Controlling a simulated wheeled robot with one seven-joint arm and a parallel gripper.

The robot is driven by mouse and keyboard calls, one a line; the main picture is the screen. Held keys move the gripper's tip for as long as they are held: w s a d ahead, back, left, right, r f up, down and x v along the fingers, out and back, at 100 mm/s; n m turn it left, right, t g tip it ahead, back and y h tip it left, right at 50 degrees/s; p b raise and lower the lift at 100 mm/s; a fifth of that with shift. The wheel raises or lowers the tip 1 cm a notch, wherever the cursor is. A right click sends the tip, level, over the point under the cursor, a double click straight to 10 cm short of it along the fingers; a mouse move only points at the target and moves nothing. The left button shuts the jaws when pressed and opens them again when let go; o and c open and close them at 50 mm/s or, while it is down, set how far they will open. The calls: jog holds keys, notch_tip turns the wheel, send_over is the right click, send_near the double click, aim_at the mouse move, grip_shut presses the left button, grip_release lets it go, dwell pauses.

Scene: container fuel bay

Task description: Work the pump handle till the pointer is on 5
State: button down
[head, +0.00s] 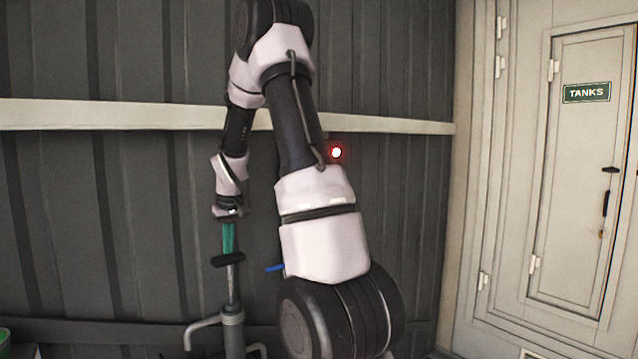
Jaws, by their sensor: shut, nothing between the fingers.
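The pump stands at the lower left, a grey upright barrel (232,328) with a bright rod (233,285) coming out of its top. The black crossbar handle (229,261) sits at the top of the rod, well above the barrel. My gripper (228,250) points straight down with its green fingers shut, their tips at or just above the middle of the handle. I cannot tell whether they touch it. No gauge, pointer or figure 5 shows in this view.
A glowing red lamp (336,152) shows beside my arm. A blue piece (275,268) sticks out from behind my arm, mostly hidden. A dark corrugated wall (90,200) stands behind. A pale door with a TANKS sign (586,92) is at the right. A green-rimmed object (4,340) is cut off at lower left.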

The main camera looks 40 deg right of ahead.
aim_at(231, 276)
jog(key=shift+f, duration=5.5)
jog(key=shift+r, duration=6.15)
jog(key=shift+r, duration=0.1)
jog(key=s+a+r+m+t+y, duration=0.1)
jog(key=s+a+r+m+t, duration=0.15)
jog(key=s+r, duration=0.65)
jog(key=s+a+r+m+t, duration=0.1)
jog(key=s+a+r, duration=0.3)
jog(key=s+r, duration=0.5)
jog(key=s+a+r+t+y, duration=0.1)
jog(key=s+a, duration=0.1)
jog(key=s, duration=0.7)
jog(key=shift+s+a+r+m, duration=0.15)
jog(key=shift+s+a+m, duration=0.05)
jog(key=shift+a+m, duration=0.2)
jog(key=shift+r+t, duration=0.15)
jog(key=shift+t, duration=0.1)
